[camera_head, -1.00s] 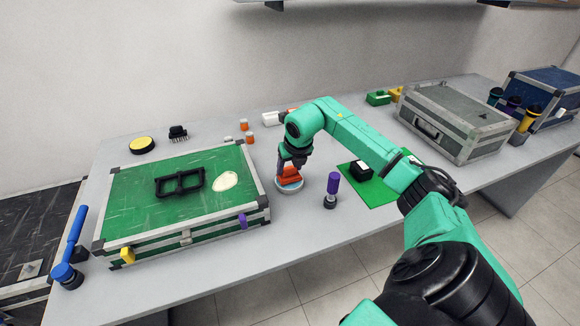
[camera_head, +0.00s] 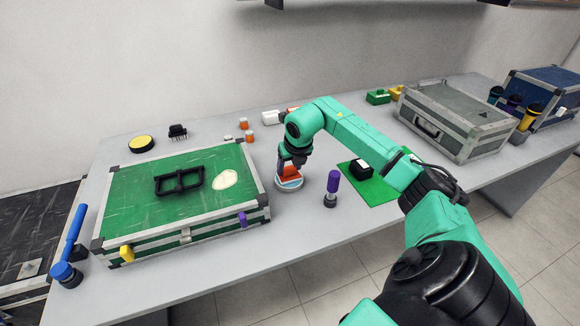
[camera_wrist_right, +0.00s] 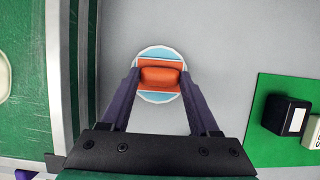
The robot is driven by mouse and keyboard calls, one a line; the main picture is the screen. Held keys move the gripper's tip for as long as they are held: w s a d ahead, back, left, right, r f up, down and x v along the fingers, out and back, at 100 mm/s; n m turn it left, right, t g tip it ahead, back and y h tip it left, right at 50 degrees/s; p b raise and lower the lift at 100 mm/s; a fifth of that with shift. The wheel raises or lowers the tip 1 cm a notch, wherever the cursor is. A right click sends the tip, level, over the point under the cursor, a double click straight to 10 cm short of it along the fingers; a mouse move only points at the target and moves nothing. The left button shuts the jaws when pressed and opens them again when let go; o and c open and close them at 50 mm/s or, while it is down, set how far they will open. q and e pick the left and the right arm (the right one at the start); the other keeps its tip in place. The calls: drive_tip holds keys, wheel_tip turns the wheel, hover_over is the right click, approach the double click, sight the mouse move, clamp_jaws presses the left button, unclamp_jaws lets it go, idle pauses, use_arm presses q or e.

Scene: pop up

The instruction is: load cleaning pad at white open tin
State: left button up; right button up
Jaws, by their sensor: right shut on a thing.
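The cleaning pad (camera_wrist_right: 160,77), an orange piece with a raised grip, is between the fingers of my right gripper (camera_wrist_right: 160,85), which is shut on it. In the head view the right gripper (camera_head: 293,163) points down, with the orange pad (camera_head: 289,171) under it. The white open tin (camera_head: 289,186) is round and stands on the table. In the wrist view the tin (camera_wrist_right: 160,50) shows a white rim and light blue inside, with the pad over its middle. The pad appears within the rim; whether it touches the bottom is hidden. My left gripper is out of view.
A green case (camera_head: 130,205) stands left of the tin, with a black frame on top. A purple-topped upright object (camera_head: 332,186) stands close to the right. A green mat (camera_head: 380,190) with a black block lies further right. A grey case (camera_head: 455,120) stands beyond.

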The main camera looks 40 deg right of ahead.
sight(290, 169)
idle(0.3)
drive_tip(key=shift+r+p, duration=2.65)
drive_tip(key=shift+r, duration=0.8)
drive_tip(key=shift+r, duration=0.1)
